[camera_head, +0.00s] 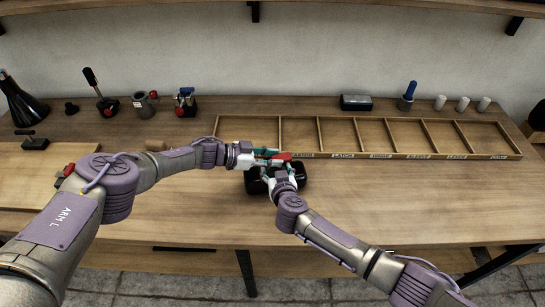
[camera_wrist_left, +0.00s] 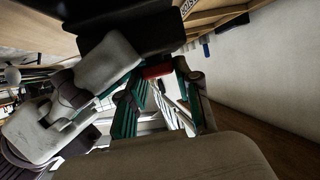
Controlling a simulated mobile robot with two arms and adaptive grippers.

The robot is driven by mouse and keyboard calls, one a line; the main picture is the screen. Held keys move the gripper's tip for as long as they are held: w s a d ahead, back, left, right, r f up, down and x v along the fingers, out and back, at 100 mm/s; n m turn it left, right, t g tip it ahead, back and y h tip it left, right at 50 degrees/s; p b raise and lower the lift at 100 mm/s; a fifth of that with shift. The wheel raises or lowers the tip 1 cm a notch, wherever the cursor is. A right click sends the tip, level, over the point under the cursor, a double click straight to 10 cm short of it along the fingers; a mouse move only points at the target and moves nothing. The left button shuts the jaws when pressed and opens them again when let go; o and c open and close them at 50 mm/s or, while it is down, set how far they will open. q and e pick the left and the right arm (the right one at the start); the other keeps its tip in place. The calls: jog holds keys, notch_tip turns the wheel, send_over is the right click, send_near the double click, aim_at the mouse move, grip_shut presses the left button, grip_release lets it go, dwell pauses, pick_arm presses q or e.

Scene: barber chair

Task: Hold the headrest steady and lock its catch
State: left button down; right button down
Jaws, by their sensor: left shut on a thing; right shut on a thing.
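The black headrest (camera_head: 299,178) lies on the bench near its front edge, partly hidden by both grippers. A small red piece, which looks like its catch (camera_head: 281,157), shows at its far side. It also shows in the left wrist view (camera_wrist_left: 157,71), near a dark block that looks like the headrest (camera_wrist_left: 150,30). My left gripper (camera_head: 266,155), with green fingers, reaches in from the left and is shut at the headrest. My right gripper (camera_head: 279,171) comes from the front right and is shut by the red catch. The exact contact points are hidden.
A long wooden compartment tray (camera_head: 345,156) with labels lies behind and right of the headrest. A black box (camera_head: 356,102) and several pale cylinders stand behind the tray. The right front bench is clear.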

pick_arm(q)
jog(key=c, duration=0.8)
grip_release()
jog(key=v, duration=1.2)
jog(key=shift+w+a, duration=0.1)
